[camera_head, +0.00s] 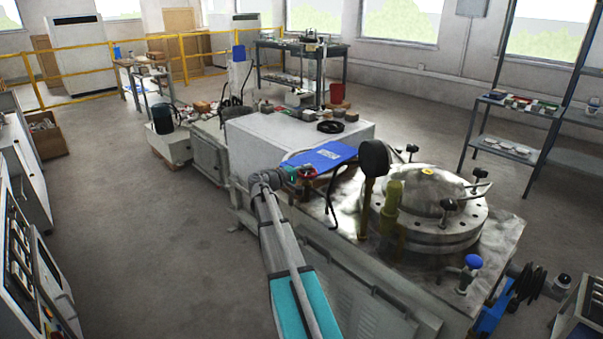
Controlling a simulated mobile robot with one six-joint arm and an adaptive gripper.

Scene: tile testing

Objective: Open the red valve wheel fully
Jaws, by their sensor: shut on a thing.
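My arm reaches up from the bottom of the picture, and my gripper (299,174) is at the wheel's left side. How far the wheel is turned cannot be told.
A domed metal vessel (428,205) with clamps and a dark round gauge (374,158) stands right of the wheel. A blue sheet (322,158) lies close behind it. A white cabinet (285,140) is behind. Open floor (140,240) lies to the left.

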